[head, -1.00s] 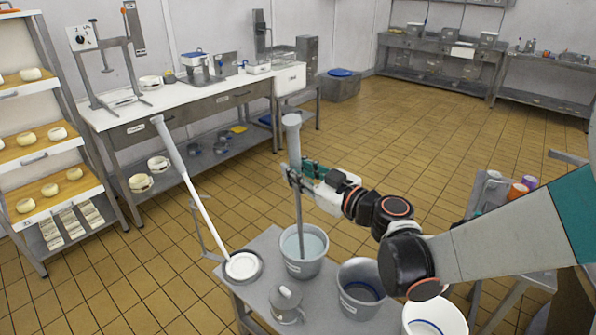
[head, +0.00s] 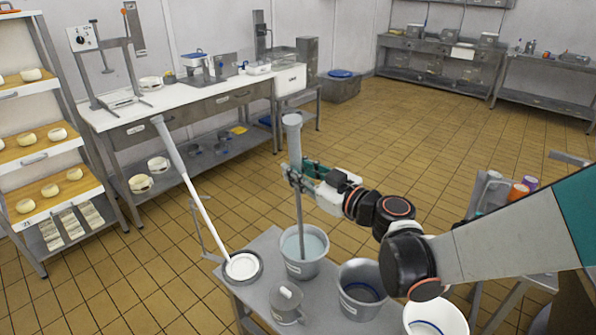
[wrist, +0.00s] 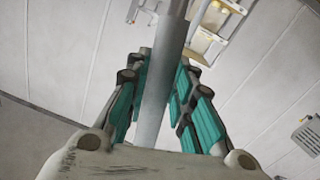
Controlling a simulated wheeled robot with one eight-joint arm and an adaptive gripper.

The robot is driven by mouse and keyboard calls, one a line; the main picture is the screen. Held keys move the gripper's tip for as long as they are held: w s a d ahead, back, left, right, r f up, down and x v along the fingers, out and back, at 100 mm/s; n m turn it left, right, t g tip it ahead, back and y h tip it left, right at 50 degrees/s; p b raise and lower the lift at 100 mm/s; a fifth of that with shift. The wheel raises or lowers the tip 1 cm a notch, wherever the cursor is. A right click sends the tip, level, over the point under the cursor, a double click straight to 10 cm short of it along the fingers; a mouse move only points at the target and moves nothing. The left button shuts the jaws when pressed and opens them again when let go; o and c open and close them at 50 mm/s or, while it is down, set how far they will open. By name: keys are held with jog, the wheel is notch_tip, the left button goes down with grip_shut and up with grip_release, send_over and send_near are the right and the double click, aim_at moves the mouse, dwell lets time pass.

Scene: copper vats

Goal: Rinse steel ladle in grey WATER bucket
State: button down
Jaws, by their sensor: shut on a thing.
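My gripper (head: 294,174) is shut on the long grey handle of the steel ladle (head: 297,208), which stands close to upright. In the wrist view the green finger pads (wrist: 163,105) close around the grey handle (wrist: 170,55). The ladle's lower end goes down into the grey bucket (head: 304,266) of pale blue water, so its bowl is hidden. The bucket stands on a small grey table and has a label on its front that is too small to read.
A shelf rack (head: 92,190) stands at left.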

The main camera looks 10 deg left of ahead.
jog(key=shift+a, duration=0.8)
jog(key=shift+d, duration=1)
jog(key=shift+a, duration=1.05)
notch_tip(320, 180, up, 16)
jog(key=p, duration=1.1)
jog(key=shift+f, duration=0.15)
jog(key=shift+w, duration=0.1)
